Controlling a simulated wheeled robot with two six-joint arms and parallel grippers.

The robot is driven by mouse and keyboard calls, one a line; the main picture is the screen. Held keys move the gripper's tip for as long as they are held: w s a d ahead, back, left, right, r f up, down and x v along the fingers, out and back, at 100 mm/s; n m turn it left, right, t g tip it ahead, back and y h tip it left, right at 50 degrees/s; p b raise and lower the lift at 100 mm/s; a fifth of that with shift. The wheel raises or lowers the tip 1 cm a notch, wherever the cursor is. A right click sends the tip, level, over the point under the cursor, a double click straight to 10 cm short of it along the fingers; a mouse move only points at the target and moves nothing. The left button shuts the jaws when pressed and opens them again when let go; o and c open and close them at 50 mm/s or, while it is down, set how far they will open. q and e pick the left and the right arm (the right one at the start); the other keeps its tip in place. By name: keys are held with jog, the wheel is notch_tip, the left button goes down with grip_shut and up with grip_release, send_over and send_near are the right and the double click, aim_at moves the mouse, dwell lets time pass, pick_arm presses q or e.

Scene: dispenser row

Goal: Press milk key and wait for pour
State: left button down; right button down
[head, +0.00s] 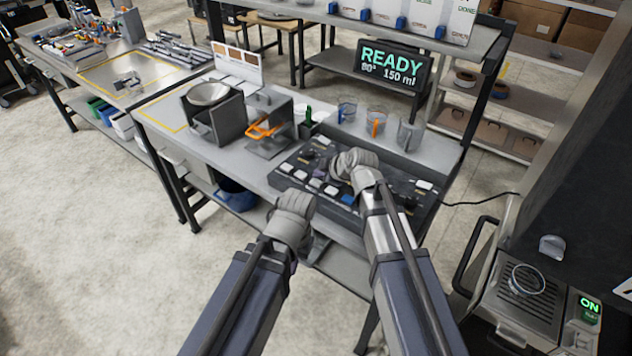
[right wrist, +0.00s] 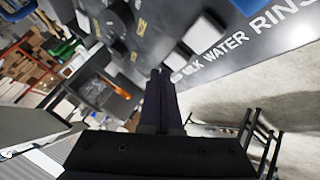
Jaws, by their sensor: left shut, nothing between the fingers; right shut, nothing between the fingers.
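A dark key panel (head: 400,180) with several pale, dark and blue keys lies on the bench. Its labels are too small to read in the head view. In the right wrist view the MILK label (right wrist: 192,72) shows on the panel's edge, before WATER and RINS, with a pale key (right wrist: 177,60) beside it. My right gripper (head: 322,170) is shut and empty over the panel. Its fingertips (right wrist: 160,78) lie close to the MILK label in the right wrist view; contact with a key cannot be told. My left gripper (head: 318,246) is shut and empty at the panel's front side.
A display (head: 392,67) behind the bench reads READY, 80°, 150 ml. Measuring jugs (head: 376,122) stand behind the panel. A dispenser with a bowl (head: 212,105) stands left of it. A machine with a lit ON sign (head: 588,305) is at the lower right.

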aim_at(319, 183)
jog(key=shift+f, duration=0.15)
jog(key=shift+f+b, duration=0.3)
jog(key=shift+b, duration=0.1)
jog(key=shift+f+b, duration=0.45)
jog(key=shift+b, duration=0.05)
dwell(0.5)
jog(key=shift+r, duration=0.15)
dwell(0.3)
jog(key=shift+r+p, duration=0.8)
jog(key=shift+p, duration=0.15)
notch_tip(319, 183, up, 5)
jog(key=p, duration=0.5)
